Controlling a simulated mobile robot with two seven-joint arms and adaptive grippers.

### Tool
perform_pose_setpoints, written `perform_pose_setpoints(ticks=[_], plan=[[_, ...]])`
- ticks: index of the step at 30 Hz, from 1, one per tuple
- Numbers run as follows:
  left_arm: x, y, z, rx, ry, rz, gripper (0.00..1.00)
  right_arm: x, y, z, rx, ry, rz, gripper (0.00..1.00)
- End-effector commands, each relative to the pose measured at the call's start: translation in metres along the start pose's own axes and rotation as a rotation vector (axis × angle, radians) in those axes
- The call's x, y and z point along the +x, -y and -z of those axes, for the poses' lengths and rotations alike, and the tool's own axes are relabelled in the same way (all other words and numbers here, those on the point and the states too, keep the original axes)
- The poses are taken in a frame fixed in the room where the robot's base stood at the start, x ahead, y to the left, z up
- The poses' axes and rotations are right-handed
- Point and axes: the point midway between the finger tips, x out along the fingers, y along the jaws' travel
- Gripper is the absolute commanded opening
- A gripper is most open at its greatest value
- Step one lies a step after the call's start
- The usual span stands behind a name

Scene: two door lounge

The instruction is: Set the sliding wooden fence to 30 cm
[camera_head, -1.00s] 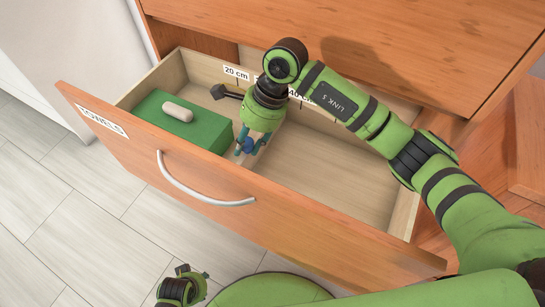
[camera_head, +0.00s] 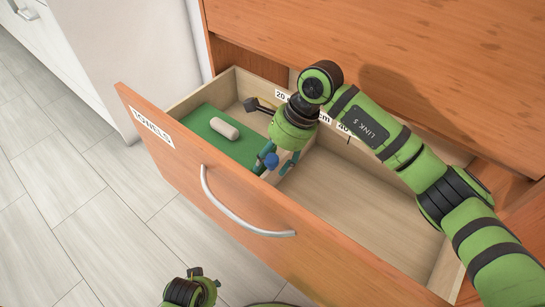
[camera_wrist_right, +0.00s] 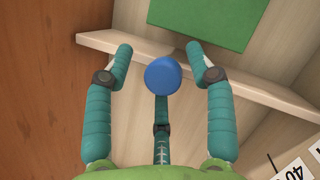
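The drawer (camera_head: 240,215) stands open. The pale wooden fence runs front to back inside it and shows best in the right wrist view (camera_wrist_right: 262,92). A blue knob (camera_head: 271,161) is by the fence and also shows in that view (camera_wrist_right: 162,75). My right gripper (camera_head: 274,158) points down into the drawer. Its three teal fingers are spread around the knob, with gaps at both sides; contact with the third finger is unclear. The 20 cm label (camera_head: 281,96) and 40 label (camera_head: 344,128) show at the back; my gripper partly hides the one between. My left gripper (camera_head: 191,288) is cut off at the bottom edge.
A green block (camera_head: 202,122) with a pale capsule-shaped object (camera_head: 224,128) on it fills the left compartment. The right compartment (camera_head: 365,200) is empty. The drawer front has a curved metal handle (camera_head: 235,218). Orange cabinet wood (camera_head: 440,60) overhangs the back.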

Motion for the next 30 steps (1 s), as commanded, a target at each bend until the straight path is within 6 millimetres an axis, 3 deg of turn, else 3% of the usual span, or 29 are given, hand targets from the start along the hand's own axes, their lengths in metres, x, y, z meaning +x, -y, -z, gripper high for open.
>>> perform_pose_setpoints(ticks=[6, 10, 24, 30], plan=[[0.001, 0.0, 0.0, 0.0, -0.001, 0.0, 0.45, -0.001, 0.0, 0.001, 0.003, -0.002, 0.0, 0.56], [0.0, 0.0, 0.001, 0.0, -0.001, 0.0, 0.45, -0.011, 0.001, 0.001, 0.003, -0.003, 0.004, 0.56], [0.0, 0.0, 0.0, 0.0, -0.001, 0.0, 0.45, -0.102, 0.001, 0.001, 0.001, -0.002, 0.003, 0.56], [0.0, 0.0, 0.0, 0.0, -0.001, 0.0, 0.45, -0.118, 0.0, 0.0, 0.001, -0.001, 0.0, 0.56]])
